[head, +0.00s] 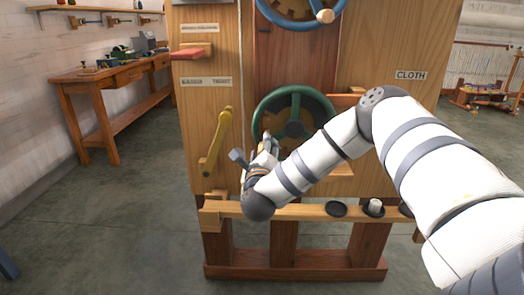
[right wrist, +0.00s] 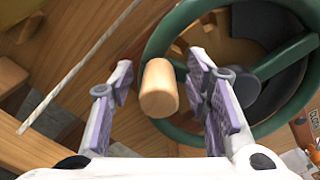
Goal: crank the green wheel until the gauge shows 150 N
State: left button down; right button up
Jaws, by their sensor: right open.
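The green wheel (head: 297,89) is mounted on the front of the wooden machine, in the middle of the head view. My right gripper (head: 267,146) is at its lower left, partly hidden by my own wrist. In the right wrist view the green wheel (right wrist: 154,43) fills the upper right, and its pale wooden handle knob (right wrist: 159,90) stands between the two fingers of my right gripper (right wrist: 165,87). The fingers are open, one on each side of the knob, with a visible gap. I cannot make out a gauge. My left gripper is not in view.
A blue wheel (head: 282,17) with a wooden knob is above. A yellow lever (head: 217,145) is left of the green wheel. A wooden rail (head: 300,211) below carries black discs and a white piece. A workbench (head: 110,75) stands at the far left; floor between is clear.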

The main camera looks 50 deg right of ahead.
aim_at(260, 117)
jog(key=shift+w+d, duration=0.15)
jog(key=shift+d, duration=0.05)
grip_shut()
jog(key=shift+r, duration=0.1)
